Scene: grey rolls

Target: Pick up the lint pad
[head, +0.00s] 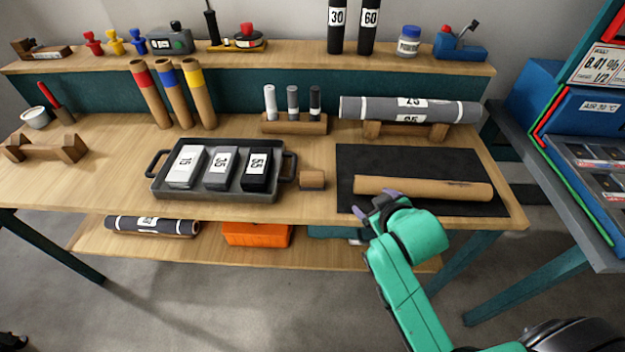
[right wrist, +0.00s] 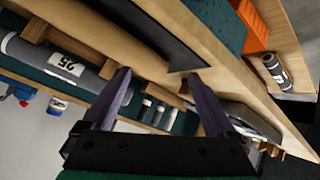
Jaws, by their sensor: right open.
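The lint pad seems to be the small block (head: 312,180) with a brown top and a darker base. It lies on the bench between the dark tray and the black mat in the head view. My right gripper (head: 377,203) is open and empty, to the right of the block and apart from it, over the front left part of the mat. In the right wrist view the open fingers (right wrist: 158,71) stand wide apart with nothing held. I cannot make out the block clearly in that view. My left gripper is out of view.
A cardboard tube (head: 425,187) lies on the black mat (head: 380,158) close to my right gripper. The tray (head: 225,197) holds three numbered blocks left of the pad. A wooden stand (head: 295,125) with three small cylinders and a grey roll (head: 440,110) stand behind.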

